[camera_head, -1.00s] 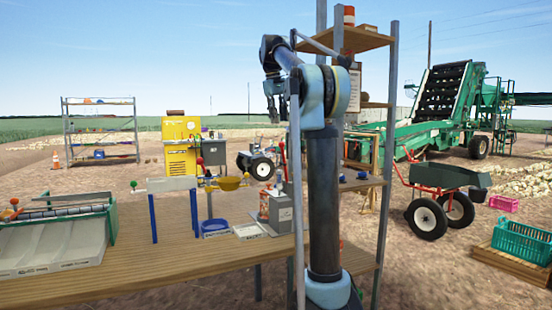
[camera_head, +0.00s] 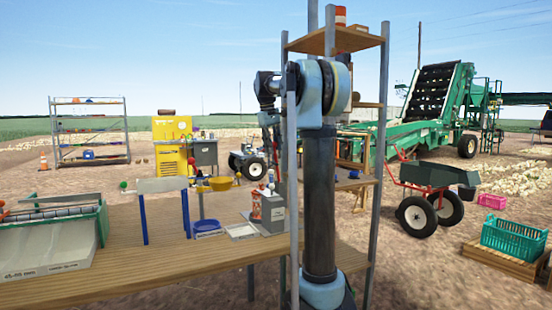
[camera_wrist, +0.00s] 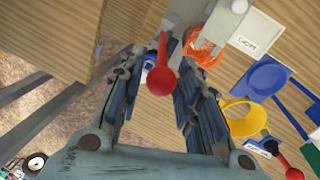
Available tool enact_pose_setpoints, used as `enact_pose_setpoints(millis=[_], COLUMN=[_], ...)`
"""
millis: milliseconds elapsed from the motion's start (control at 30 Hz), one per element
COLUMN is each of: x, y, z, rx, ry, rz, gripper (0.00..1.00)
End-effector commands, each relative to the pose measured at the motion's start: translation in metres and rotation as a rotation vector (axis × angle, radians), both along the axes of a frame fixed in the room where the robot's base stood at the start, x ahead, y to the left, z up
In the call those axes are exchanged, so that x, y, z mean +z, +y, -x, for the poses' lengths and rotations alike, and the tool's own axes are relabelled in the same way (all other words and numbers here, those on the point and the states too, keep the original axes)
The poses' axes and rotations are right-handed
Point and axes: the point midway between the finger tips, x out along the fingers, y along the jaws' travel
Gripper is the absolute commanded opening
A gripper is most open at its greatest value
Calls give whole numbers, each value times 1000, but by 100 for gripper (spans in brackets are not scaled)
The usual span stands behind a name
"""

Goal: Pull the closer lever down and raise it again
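The closer is a grey machine (camera_head: 272,212) on the wooden table, partly hidden behind my arm in the head view. In the wrist view its lever (camera_wrist: 161,72) has a red ball knob and a red stem, and it shows between my two fingers. My gripper (camera_wrist: 158,62) is open, with a finger on each side of the lever. I see no clear contact, and the height of the knob against the fingertips is hard to judge. In the head view my gripper (camera_head: 268,132) is above the closer, partly hidden by my arm.
A yellow bowl (camera_wrist: 242,117), a blue tray (camera_wrist: 265,78) and another red-knobbed lever (camera_wrist: 293,173) are to the right. A shelf rack (camera_head: 378,150) stands close by my arm.

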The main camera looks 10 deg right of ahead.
Motion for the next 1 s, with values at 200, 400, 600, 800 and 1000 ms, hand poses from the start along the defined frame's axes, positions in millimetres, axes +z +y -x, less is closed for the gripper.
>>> enact_pose_setpoints(millis=[200,400,600,800,1000], x=[-29,-42,-43,-43,-43], y=[-5,-7,-8,-9,-9], z=[-3,-4,-4,-4,-4], rx=[-1,-1,-1,-2,-2], ry=[0,0,0,0,-1], rz=[0,0,0,0,1], gripper=[32,32,32,9,0])
